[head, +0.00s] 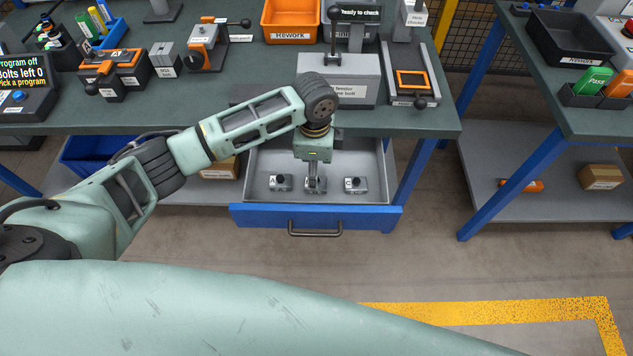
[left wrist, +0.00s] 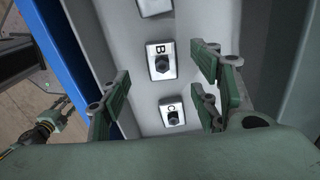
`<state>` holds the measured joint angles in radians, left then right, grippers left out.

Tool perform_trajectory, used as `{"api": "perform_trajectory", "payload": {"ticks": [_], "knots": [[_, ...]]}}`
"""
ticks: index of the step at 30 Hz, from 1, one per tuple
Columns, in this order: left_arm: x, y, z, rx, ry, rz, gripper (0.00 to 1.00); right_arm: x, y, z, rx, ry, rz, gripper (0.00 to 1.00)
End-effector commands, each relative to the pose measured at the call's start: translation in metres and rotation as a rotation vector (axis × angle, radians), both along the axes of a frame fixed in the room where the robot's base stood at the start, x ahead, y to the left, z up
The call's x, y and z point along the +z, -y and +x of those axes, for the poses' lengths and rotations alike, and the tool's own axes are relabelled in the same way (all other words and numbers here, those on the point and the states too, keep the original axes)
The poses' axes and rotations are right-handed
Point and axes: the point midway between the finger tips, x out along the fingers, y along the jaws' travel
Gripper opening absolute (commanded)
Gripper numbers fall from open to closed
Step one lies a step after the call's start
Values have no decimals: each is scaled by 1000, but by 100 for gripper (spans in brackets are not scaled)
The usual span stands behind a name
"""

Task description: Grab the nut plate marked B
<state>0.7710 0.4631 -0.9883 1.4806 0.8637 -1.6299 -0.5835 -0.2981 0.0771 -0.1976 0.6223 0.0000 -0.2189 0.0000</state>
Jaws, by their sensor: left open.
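The nut plate marked B (left wrist: 155,70) is a small light grey block with a black B and a dark nut. It lies in an open drawer (head: 318,217) with a blue front, between the plate marked A (head: 279,183) and the plate marked C (head: 355,184). The C plate also shows in the left wrist view (left wrist: 168,122). My left gripper (head: 315,184) points down over the middle plate and mostly hides it in the head view. In the left wrist view its fingers (left wrist: 158,90) are spread, with nothing held between them.
The workbench (head: 190,118) edge overhangs the drawer's back, close to my left arm. A grey fixture (head: 352,78) stands on the bench above the drawer. A second bench (head: 560,100) is at the right. The floor in front of the drawer is clear.

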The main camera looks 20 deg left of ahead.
Motion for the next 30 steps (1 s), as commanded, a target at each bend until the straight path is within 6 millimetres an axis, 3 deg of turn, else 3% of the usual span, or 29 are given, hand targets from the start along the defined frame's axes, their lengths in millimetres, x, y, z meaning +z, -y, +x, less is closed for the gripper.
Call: {"api": "perform_trajectory", "payload": {"ticks": [5,9,17,30], "knots": [[-27,2,0,1,-2,2,57,3,-5,-19,2,-28,5,40],[-42,2,1,1,1,0,57,2,-5,-14,3,-21,4,40],[-46,2,1,0,3,1,57,3,0,3,5,4,0,40],[-45,2,1,1,3,1,19,3,4,-1,3,-2,-5,40]]}}
